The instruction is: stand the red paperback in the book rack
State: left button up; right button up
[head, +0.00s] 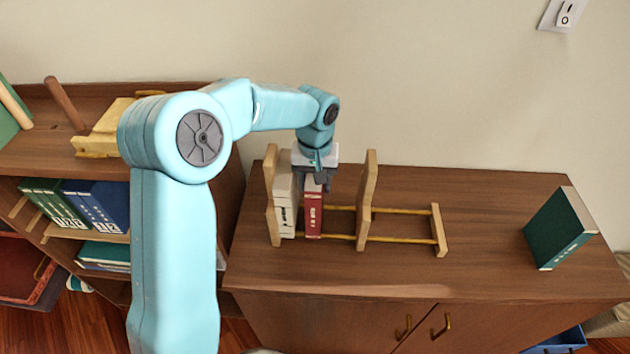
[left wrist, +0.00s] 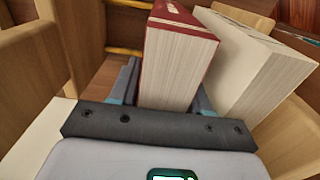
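The red paperback (head: 313,212) stands upright in the wooden book rack (head: 367,200), in its left section, beside a cream book (head: 285,200). My left gripper (head: 314,180) is over the top of the red paperback. In the left wrist view the red paperback (left wrist: 180,58) stands between the two fingers (left wrist: 168,88), which reach down along its sides; they look closed on it. The cream book (left wrist: 250,65) is close beside it and leans slightly in that view. The lower ends of the fingers are hidden by the book. My right gripper is not in view.
The rack's right section, toward its low end bar (head: 438,230), is empty. A dark green book (head: 560,230) stands alone at the right of the cabinet top (head: 480,200). A lower shelf at left holds green and blue books (head: 95,203).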

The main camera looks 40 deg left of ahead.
pick_arm(q)
jog(key=shift+s+r, duration=0.1)
notch_tip(320, 180, up, 12)
jog(key=shift+r, duration=0.15)
dwell(0.5)
dwell(0.5)
